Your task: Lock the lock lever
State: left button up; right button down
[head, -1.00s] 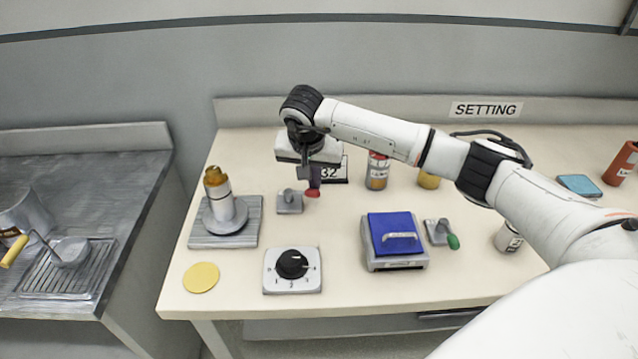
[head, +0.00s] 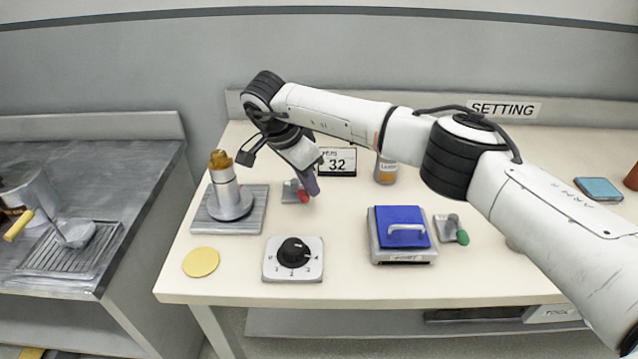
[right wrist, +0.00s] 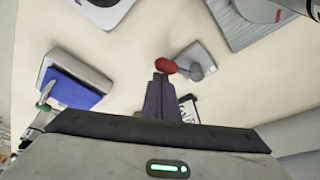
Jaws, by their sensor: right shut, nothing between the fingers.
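A lever with a red knob (head: 304,197) stands on a small grey base (head: 291,192) on the table. In the right wrist view the red knob (right wrist: 165,66) is right at my fingertips, with its grey base (right wrist: 196,63) to the right. My right gripper (head: 313,191) is shut and empty, tilted, its fingers pointing down beside the red knob. I cannot tell whether they touch it. Part of the base is hidden behind the gripper. A second lever with a green knob (head: 462,237) stands farther right. My left gripper is not in view.
A blue-topped device (head: 402,228) stands beside the green lever. A dial (head: 293,259) and a yellow disc (head: 201,262) lie at the front.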

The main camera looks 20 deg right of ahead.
jog(key=shift+s+a, duration=0.15)
jog(key=shift+a, duration=0.35)
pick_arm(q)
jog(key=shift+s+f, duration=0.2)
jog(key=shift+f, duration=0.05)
pick_arm(e)
jog(key=shift+a, duration=0.5)
jog(key=shift+d+r, duration=0.1)
jog(key=shift+d, duration=0.25)
jog(key=d, duration=0.1)
jog(key=d+r, duration=0.1)
jog(key=d+p, duration=0.1)
jog(key=shift+s+d+r, duration=0.1)
jog(key=shift+s+r, duration=0.25)
jog(key=shift+r, duration=0.05)
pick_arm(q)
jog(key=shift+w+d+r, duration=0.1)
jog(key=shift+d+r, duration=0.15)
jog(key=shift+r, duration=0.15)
pick_arm(e)
jog(key=w+v, duration=0.1)
jog(key=v, duration=0.7)
jog(key=shift+w+r, duration=0.2)
jog(key=shift+r, duration=0.1)
